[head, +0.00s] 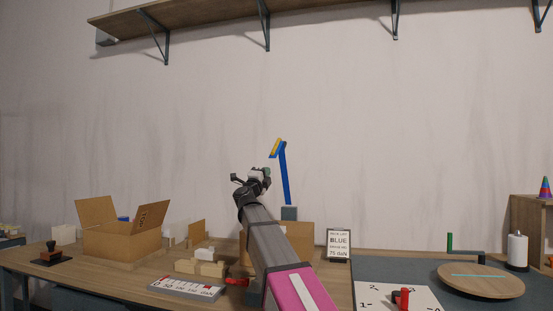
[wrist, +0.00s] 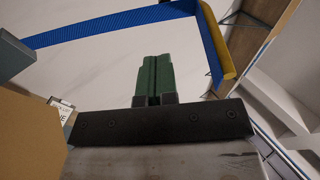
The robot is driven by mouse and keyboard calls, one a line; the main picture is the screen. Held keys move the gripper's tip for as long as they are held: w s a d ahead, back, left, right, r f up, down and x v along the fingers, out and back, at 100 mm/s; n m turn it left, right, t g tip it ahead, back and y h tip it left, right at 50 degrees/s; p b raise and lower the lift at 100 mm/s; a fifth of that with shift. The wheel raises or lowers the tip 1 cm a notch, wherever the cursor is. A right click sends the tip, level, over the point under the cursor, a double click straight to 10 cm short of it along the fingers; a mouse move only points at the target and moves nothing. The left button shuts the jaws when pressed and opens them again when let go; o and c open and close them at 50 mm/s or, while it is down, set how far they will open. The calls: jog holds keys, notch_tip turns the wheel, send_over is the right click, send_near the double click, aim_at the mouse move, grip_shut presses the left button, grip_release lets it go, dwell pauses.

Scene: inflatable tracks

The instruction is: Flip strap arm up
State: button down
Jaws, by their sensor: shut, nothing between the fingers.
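The blue strap arm (head: 286,178) stands nearly upright from a small grey block (head: 289,213) at the back of the table. Its bent top end carries a yellow piece (head: 277,147). In the wrist view the strap arm (wrist: 105,26) runs across the top, then bends down at the right beside the yellow piece (wrist: 216,45). My gripper (head: 262,178) is left of the strap arm and below its bent end. In the wrist view my gripper's green fingers (wrist: 157,62) are together and empty, with a visible gap to the strap arm in the picture.
A cardboard box (head: 292,236) stands below the strap arm, partly hidden by my arm; a box wall (wrist: 30,130) fills the left of the wrist view. A sign (head: 339,244) stands right of it. An open carton (head: 120,243) is at left, a round board (head: 480,281) at right. A shelf (head: 200,15) runs above.

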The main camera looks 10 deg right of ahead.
aim_at(282, 153)
jog(key=x, duration=1.4)
jog(key=shift+d, duration=0.2)
jog(key=shift+s+f, duration=0.1)
jog(key=shift+s, duration=0.05)
